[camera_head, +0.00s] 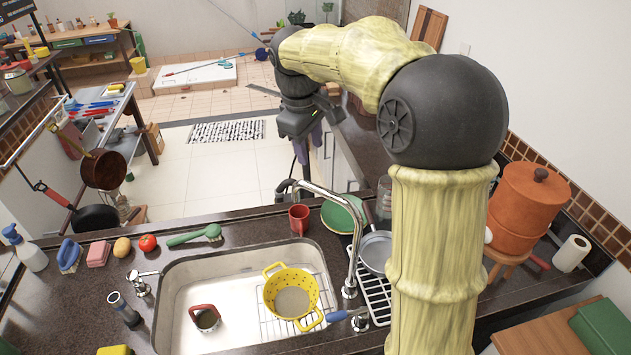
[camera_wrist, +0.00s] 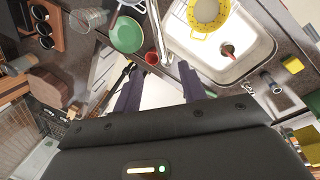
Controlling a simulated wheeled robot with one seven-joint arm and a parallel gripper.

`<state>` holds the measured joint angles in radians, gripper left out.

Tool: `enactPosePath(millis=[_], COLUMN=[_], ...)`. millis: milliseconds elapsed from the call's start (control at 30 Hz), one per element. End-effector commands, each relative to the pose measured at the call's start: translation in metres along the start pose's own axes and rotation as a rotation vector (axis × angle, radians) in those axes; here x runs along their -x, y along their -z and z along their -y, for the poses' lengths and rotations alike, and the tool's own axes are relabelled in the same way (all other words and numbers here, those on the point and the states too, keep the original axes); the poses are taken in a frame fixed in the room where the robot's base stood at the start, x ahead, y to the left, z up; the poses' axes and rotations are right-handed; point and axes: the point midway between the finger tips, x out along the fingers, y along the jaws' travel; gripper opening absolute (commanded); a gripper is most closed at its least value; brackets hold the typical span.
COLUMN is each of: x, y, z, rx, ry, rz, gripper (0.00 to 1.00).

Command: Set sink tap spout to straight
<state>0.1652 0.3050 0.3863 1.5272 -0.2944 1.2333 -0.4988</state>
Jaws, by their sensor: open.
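The sink tap spout (camera_head: 325,196) is a tall chrome pipe rising from its base at the right side of the sink (camera_head: 178,312). Its upper arm bends towards the left and far edge of the counter in the head view, not over the basin's middle. My gripper (camera_head: 308,152) hangs beyond the counter's far edge, fingers downward. In the wrist view the two dark purple fingers of my gripper (camera_wrist: 158,67) are apart with nothing held. The spout (camera_wrist: 160,35) shows in the gap ahead of them; I cannot tell whether they touch.
A yellow colander (camera_head: 274,275) and a red-handled item (camera_head: 206,318) are in the sink. A red mug (camera_head: 299,218), green pan (camera_head: 337,217) and grey pan (camera_head: 376,250) stand close to the spout. An orange pot (camera_head: 528,208) stands at right. The floor beyond the counter is open.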

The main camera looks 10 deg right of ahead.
Motion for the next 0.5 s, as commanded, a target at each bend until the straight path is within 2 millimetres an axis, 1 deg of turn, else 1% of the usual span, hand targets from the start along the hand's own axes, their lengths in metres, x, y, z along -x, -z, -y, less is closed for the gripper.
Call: enactPosePath(millis=[100, 500], x=[-0.021, -0.091], y=[-0.001, -0.001], z=[0.0, 0.0], rx=[0.002, 0.002], ry=[0.004, 0.004], rz=[0.004, 0.004], gripper=[0.41, 0.41])
